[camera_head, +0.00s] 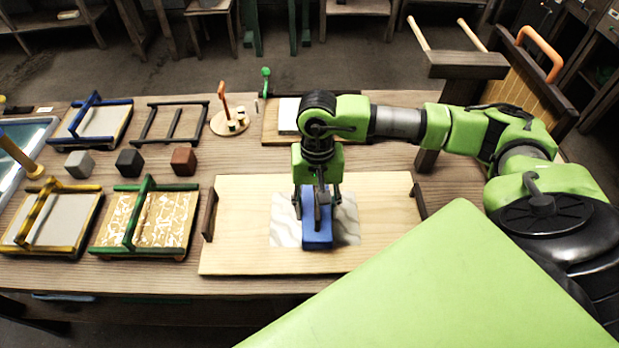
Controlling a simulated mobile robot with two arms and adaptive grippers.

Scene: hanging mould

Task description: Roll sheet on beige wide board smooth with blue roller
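The beige wide board (232,245) lies on the table in the middle of the head view, with a dark handle at each end. A thin white, grey-marbled sheet (347,229) lies on its middle and looks wrinkled or streaked. The blue roller (317,238) sits on the sheet, lengthwise towards me, and hides the sheet's middle. My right gripper (318,203) points straight down over the roller, its fingers on both sides of it. They look closed on the roller, though contact is partly hidden. My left gripper is not in view.
Framed moulds (150,218) with blue, green and yellow bars stand at the left. Grey, black and brown cubes (130,162) sit between them. A round tool stand (230,122) and another board with a pale block (288,115) lie behind the wide board.

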